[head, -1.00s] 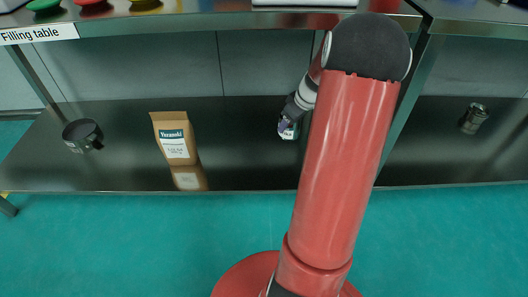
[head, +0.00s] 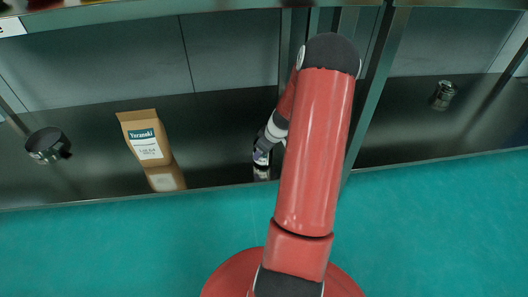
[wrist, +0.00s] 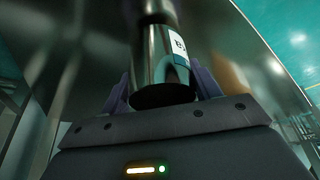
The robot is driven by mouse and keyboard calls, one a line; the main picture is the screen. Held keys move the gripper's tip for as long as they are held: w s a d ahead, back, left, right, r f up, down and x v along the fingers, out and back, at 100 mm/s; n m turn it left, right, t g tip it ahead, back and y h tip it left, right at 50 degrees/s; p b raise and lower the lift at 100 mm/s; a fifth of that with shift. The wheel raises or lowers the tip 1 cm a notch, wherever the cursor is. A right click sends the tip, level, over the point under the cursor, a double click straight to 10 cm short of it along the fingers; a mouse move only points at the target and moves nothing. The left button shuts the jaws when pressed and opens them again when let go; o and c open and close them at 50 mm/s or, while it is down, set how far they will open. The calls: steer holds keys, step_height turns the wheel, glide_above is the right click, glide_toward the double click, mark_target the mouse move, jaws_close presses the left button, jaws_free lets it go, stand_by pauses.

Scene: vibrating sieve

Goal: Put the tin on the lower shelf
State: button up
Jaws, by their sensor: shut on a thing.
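My gripper (head: 261,155) is over the lower shelf (head: 215,160), near its front edge, to the right of the paper bag. In the wrist view the purple fingers of my gripper (wrist: 160,88) are shut on a shiny dark metal tin (wrist: 157,66) with a white and blue label. In the head view the tin is small and mostly hidden by my gripper. A mirrored shape continues beyond the tin's far end in the wrist view. I cannot tell whether the tin touches the shelf.
A brown paper bag (head: 142,136) stands on the shelf to the left. A dark round vessel (head: 46,146) is at the far left. A small metal canister (head: 443,95) is on the right, past a table leg (head: 366,100). The upper tabletop (head: 225,7) overhangs the shelf.

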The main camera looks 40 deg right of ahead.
steer(key=shift+f, duration=0.55)
steer(key=shift+f, duration=0.15)
steer(key=o, duration=1)
steer(key=shift+r, duration=0.2)
